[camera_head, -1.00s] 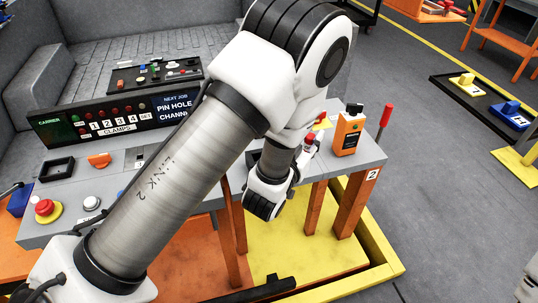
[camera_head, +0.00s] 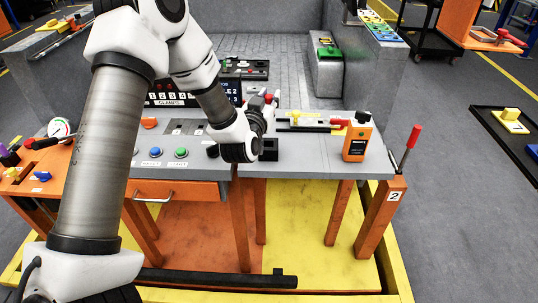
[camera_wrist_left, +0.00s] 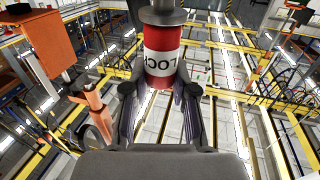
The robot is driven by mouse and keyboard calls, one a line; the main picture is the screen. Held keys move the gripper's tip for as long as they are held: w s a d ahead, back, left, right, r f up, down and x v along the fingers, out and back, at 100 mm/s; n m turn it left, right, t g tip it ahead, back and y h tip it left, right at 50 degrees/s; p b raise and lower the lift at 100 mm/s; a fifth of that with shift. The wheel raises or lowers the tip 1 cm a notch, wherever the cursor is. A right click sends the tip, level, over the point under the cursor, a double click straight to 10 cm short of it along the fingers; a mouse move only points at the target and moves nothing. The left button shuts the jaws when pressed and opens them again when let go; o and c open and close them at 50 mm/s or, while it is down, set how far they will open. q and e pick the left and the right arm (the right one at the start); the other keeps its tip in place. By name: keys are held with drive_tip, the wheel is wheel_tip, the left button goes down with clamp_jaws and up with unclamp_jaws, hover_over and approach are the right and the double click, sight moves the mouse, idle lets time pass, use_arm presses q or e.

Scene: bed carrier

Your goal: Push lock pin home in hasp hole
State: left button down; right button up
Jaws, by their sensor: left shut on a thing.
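The lock pin (camera_wrist_left: 160,65) is a red and white cylinder with "LOCK" lettering and a grey top. In the left wrist view it stands between the fingers of my left gripper (camera_wrist_left: 160,92), which is shut on it. In the head view my left gripper (camera_head: 264,108) is above the grey bench top, and a small red part of the pin (camera_head: 268,98) shows there. To its right is a low black fixture (camera_head: 308,128) with a yellow knob and a red end. I cannot make out the hasp hole or whether the pin touches it. My right gripper is not in view.
An orange box (camera_head: 357,140) stands on the bench's right part, beside a red-handled lever (camera_head: 411,138). Blue and green buttons (camera_head: 180,153) are on the left front. A dark sign panel (camera_head: 180,98) stands behind.

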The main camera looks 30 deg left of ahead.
use_arm(q)
drive_tip(key=shift+d, duration=0.1)
wheel_tip(320, 180, down, 10)
drive_tip(key=shift+r+p, duration=0.2)
drive_tip(key=shift+p, duration=0.4)
drive_tip(key=shift+a, duration=0.2)
drive_tip(key=shift+f, duration=0.15)
drive_tip(key=shift+f+b, duration=0.15)
drive_tip(key=shift+b, duration=0.15)
drive_tip(key=c, duration=0.9)
unclamp_jaws()
drive_tip(key=shift+c, duration=0.2)
